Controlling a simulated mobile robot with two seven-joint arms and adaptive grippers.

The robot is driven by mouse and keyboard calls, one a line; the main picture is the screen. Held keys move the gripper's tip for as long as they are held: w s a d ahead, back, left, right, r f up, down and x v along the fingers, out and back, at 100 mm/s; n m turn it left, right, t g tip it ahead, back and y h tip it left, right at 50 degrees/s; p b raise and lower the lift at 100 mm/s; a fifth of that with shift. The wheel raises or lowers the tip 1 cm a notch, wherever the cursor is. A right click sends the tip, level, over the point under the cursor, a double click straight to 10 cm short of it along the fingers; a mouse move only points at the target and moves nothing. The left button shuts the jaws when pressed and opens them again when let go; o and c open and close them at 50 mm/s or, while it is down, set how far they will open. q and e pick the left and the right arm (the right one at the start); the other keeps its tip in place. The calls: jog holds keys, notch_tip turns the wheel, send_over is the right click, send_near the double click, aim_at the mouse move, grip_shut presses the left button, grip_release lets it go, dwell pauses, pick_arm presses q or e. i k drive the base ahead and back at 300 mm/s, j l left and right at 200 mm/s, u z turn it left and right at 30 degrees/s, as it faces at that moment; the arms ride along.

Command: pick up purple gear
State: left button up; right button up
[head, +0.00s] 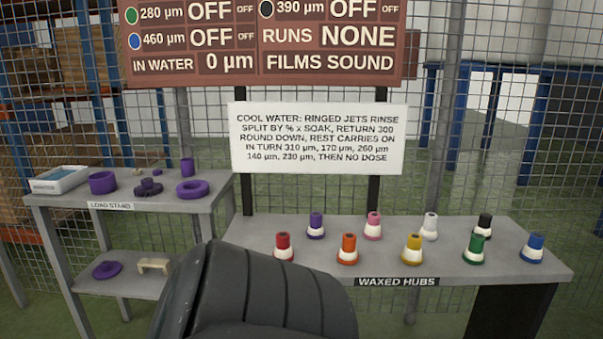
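Several purple parts are on the load stand at the left. A small, dark purple toothed-looking piece (148,188) with a raised middle sits near the centre of its top and looks most like the gear. Around it are a thick purple ring (102,183), a purple cylinder (187,167) and a flat purple ring (193,189). A purple disc with a raised centre (107,270) lies on the lower shelf; I cannot tell if it has teeth. Neither of my grippers is in view. A dark, rounded part of my own body fills the bottom centre.
The load stand (67,204) also holds a white tray with a blue inside (60,179). A beige bracket (154,264) is on its lower shelf. The waxed hubs table (320,261) at right carries several coloured hubs. A mesh fence and signs stand behind.

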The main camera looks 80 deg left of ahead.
aim_at(148, 187)
jog(key=u, duration=3.3)
